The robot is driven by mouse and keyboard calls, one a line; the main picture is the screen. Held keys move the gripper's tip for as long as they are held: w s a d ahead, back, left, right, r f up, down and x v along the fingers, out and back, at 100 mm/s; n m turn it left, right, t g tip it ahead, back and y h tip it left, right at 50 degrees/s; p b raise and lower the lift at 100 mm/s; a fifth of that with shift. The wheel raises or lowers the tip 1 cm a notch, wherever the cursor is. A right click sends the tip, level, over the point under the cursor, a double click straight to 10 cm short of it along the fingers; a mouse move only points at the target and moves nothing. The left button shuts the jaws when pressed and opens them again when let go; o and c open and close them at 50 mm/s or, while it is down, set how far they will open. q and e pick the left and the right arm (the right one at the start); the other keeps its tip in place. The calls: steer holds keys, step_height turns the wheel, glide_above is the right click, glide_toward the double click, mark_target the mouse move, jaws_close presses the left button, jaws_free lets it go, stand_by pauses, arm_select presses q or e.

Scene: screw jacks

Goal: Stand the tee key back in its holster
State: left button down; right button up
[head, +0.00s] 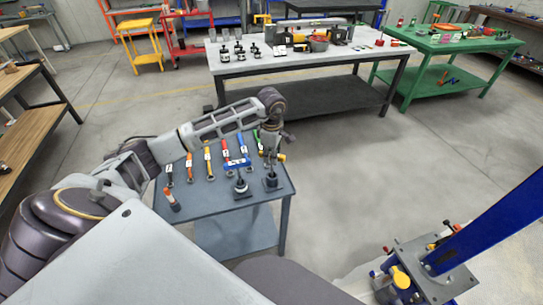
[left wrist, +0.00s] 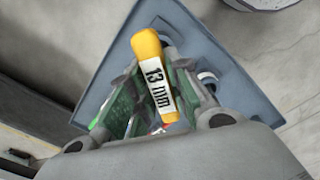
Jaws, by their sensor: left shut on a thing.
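My left gripper (head: 271,153) is shut on the tee key. In the left wrist view the key's yellow-orange handle (left wrist: 148,48) carries a white "13 mm" label and lies between the green-padded fingers (left wrist: 150,100). In the head view a bit of yellow handle (head: 282,157) sticks out to the right of the fingers. The gripper is above the back right part of the blue-grey table (head: 225,205). I cannot tell which spot is the key's holster. My right gripper is not in view.
Two dark jack-like pieces stand on the table's right side, one (head: 241,186) left of the other (head: 271,181), close below the gripper. An orange-and-dark item (head: 172,200) is at the left front. A blue post (head: 490,235) rises at right. The middle floor is clear.

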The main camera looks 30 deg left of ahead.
arm_select(q)
steer(key=c, duration=1.3)
jaws_free()
steer(key=shift+o, duration=0.2)
steer(key=shift+s+a+r, duration=0.1)
steer(key=shift+r, duration=3.85)
